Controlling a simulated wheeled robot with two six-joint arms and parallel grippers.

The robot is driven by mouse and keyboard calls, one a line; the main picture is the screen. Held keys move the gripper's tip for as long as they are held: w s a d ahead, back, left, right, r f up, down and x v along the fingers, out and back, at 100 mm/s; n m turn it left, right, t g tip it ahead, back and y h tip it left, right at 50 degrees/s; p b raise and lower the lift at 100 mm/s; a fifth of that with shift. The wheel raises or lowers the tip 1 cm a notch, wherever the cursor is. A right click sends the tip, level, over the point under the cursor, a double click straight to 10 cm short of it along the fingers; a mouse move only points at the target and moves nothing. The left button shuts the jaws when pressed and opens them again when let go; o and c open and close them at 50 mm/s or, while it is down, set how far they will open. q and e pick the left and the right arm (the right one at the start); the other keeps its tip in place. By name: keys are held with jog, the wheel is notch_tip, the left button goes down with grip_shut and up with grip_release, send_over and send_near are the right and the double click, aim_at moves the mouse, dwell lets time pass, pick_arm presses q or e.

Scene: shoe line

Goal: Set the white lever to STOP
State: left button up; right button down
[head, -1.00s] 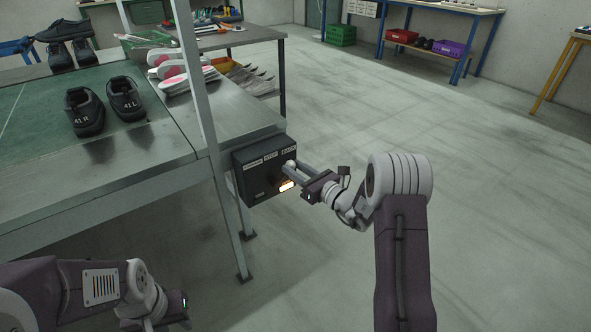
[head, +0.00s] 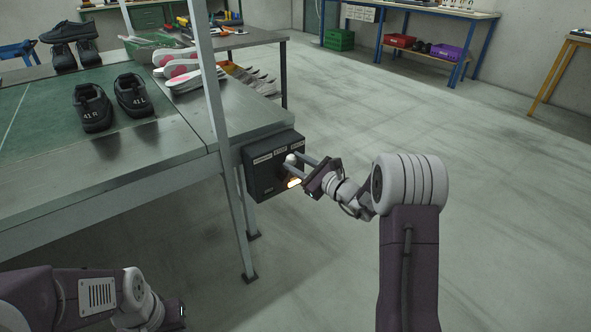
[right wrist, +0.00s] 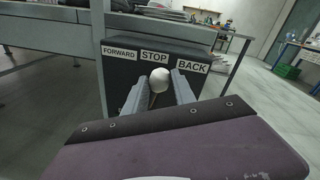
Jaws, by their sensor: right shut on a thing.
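The white lever's round knob (head: 290,158) stands out from a dark control box (head: 262,181) on the conveyor frame. The right wrist view shows the box's labels FORWARD, STOP and BACK. There the knob (right wrist: 159,79) appears just below the STOP label (right wrist: 157,56), between my two fingers. My right gripper (head: 291,166) is shut on the lever, reaching in from the right; its fingers also show in the right wrist view (right wrist: 158,92). My left gripper (head: 178,314) is low at the bottom left, away from the box; its fingers cannot be made out.
The conveyor table (head: 150,150) carries a pair of black shoes (head: 112,101) and pink-and-white soles (head: 182,70). A metal post (head: 209,75) rises just left of the box. The floor to the right is clear.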

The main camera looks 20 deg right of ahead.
jog(key=shift+s+a+n+b, duration=0.3)
jog(key=shift+a+n+b, duration=0.5)
jog(key=shift+n+b, duration=0.45)
jog(key=c, duration=1)
grip_release()
jog(key=shift+r, duration=0.1)
jog(key=p+v, duration=0.2)
jog(key=v, duration=0.7)
jog(key=shift+r+p, duration=0.1)
jog(key=shift+p, duration=0.3)
